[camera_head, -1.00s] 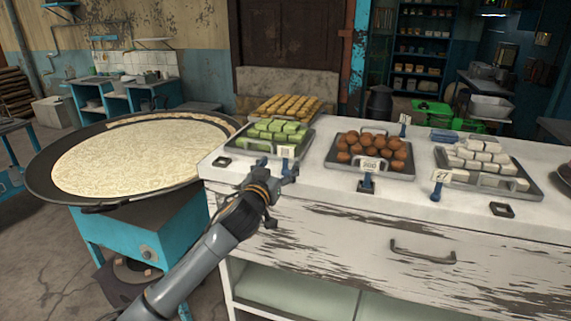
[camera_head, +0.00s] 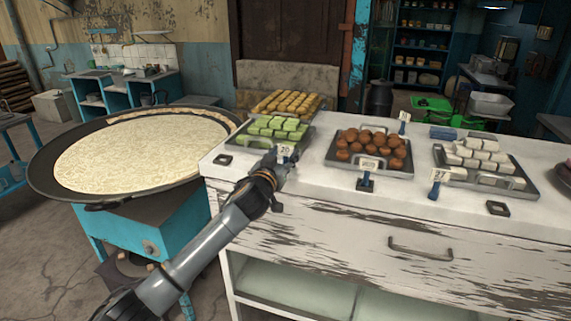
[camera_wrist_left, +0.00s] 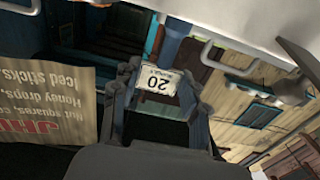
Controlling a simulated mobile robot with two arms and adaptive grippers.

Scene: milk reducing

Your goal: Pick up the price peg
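The price peg with a white card reading 20 (camera_head: 286,150) stands at the front left of the white counter, before the tray of green sweets. In the left wrist view its card (camera_wrist_left: 157,80) shows between the two fingers. My left gripper (camera_head: 284,164) is right at this peg and hides its lower part in the head view. The gripper's fingers (camera_wrist_left: 158,98) stand apart, one on each side of the card. I cannot tell whether they touch the peg. My right gripper is not in view.
Behind the peg are trays of green sweets (camera_head: 249,143), brown balls (camera_head: 407,172) and white blocks (camera_head: 437,156). Other pegs reading 260 (camera_head: 366,184) and 27 (camera_head: 435,190) stand along the counter's front. A large round griddle (camera_head: 45,170) is at the left.

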